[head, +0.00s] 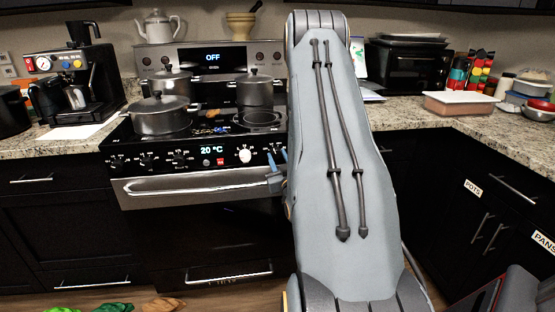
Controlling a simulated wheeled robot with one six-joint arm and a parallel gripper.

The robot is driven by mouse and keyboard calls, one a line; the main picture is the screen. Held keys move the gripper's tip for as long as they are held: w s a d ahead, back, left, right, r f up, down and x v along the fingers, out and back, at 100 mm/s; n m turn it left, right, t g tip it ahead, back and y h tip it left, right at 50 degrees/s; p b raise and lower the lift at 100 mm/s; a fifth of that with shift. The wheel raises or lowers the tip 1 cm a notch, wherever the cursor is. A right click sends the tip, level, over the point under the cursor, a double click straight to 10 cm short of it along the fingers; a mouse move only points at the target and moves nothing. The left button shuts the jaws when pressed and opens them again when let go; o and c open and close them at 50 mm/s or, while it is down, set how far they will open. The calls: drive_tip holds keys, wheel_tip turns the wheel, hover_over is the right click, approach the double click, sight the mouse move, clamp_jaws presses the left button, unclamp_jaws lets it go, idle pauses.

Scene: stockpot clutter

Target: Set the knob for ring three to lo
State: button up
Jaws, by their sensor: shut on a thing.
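The stove's front panel (205,158) carries a row of knobs: several black ones at the left, such as this black knob (180,158), and a white knob (245,156) right of the display.
Lidded pots (160,114) stand on the cooktop. The oven handle (195,184) runs below the panel, close under my gripper. A coffee machine (75,80) stands on the left counter. My arm hides the stove's right side. A plastic tub (458,104) sits on the right counter.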

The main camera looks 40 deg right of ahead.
drive_tip(key=shift+f, duration=0.1)
drive_tip(key=o, duration=1)
drive_tip(key=shift+s, duration=0.1)
drive_tip(key=b+v, duration=0.1)
drive_tip(key=v, duration=0.6)
drive_tip(key=shift+s+a, duration=0.2)
drive_tip(key=shift+s, duration=0.1)
